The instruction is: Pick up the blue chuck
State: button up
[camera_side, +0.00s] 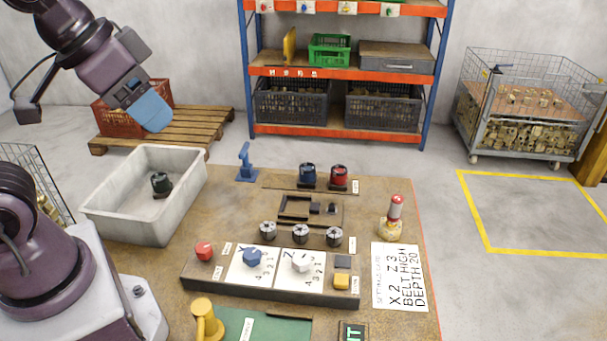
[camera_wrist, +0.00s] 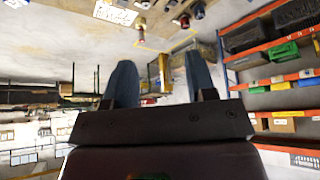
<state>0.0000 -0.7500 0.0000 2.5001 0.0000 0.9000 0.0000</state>
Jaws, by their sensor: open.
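The blue chuck (camera_side: 308,176) is a dark blue cylinder standing upright at the back of the brown workbench (camera_side: 215,215) in the side view. The red chuck (camera_side: 338,177) stands just right of it. A dark green chuck (camera_side: 160,183) sits inside the grey bin (camera_side: 183,208) on the left. My gripper (camera_side: 152,112) is high at the upper left, well above and left of the blue chuck. In the wrist view, its two blue fingers (camera_wrist: 160,78) are apart with nothing between them. I cannot make out the blue chuck for certain in the wrist view.
A blue clamp-like tool (camera_side: 246,162) stands left of the blue chuck. In front are several silver collets (camera_side: 300,233) and a control panel (camera_side: 250,290) with knobs. A red-topped lamp (camera_side: 395,215) stands right. An orange shelf (camera_side: 340,75) is behind the bench.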

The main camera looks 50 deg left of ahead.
dwell(0.3)
jog(key=o, duration=0.6)
jog(key=shift+c, duration=0.2)
jog(key=n+g+y, duration=0.2)
jog(key=n+y, duration=0.1)
jog(key=n, duration=0.6)
send_over(308, 172)
jog(key=s+d, duration=0.2)
notch_tip(308, 172, down, 22)
jog(key=x, duration=1.3)
jog(key=shift+s+a+f, duration=0.1)
jog(key=shift+s+a, duration=0.1)
jog(key=shift+a, duration=0.25)
